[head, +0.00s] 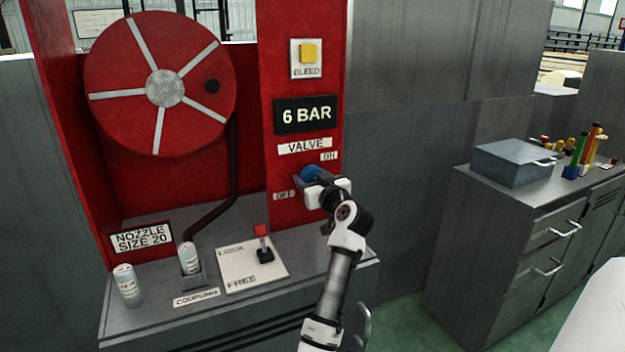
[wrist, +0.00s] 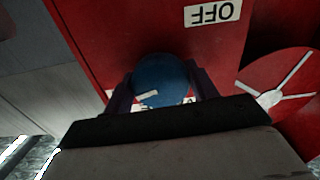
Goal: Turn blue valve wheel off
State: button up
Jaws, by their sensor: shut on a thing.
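The blue valve wheel (head: 312,173) is on the red panel, below the VALVE label (head: 305,146), with an ON label (head: 329,156) to its upper right and an OFF label (head: 283,195) to its lower left. My gripper (head: 307,183) is at the wheel and covers much of it in the head view. In the wrist view the blue wheel (wrist: 160,80) sits between the two dark fingers, which are shut on it. A white mark shows on the wheel there. The OFF label (wrist: 212,13) is upside down in that view.
A red hose reel (head: 190,125) is left of the panel. A yellow BLEED button (head: 309,53) and a 6 BAR display (head: 306,114) are above. A red-tipped lever (head: 262,240) and nozzles (head: 127,285) are on the bench below. A grey toolbox (head: 512,163) sits on the right cabinet.

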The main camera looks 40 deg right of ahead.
jog(key=m, duration=0.3)
jog(key=shift+m, duration=0.3)
jog(key=m+p, duration=0.1)
jog(key=m, duration=0.3)
jog(key=shift+a+r+m, duration=0.1)
jog(key=shift+r+m, duration=0.05)
jog(key=shift+m, duration=0.15)
jog(key=m+p, duration=0.1)
jog(key=m, duration=0.2)
jog(key=shift+m+p, duration=0.3)
jog(key=m+p, duration=0.2)
jog(key=m, duration=0.2)
jog(key=shift+r+m, duration=0.1)
jog(key=shift+m, duration=0.2)
jog(key=m+p, duration=0.2)
jog(key=m, duration=0.1)
jog(key=shift+m, duration=0.3)
jog(key=m, duration=0.3)
jog(key=shift+m+p, duration=0.3)
jog(key=shift+m, duration=0.1)
jog(key=m, duration=0.4)
jog(key=shift+m, duration=1.7)
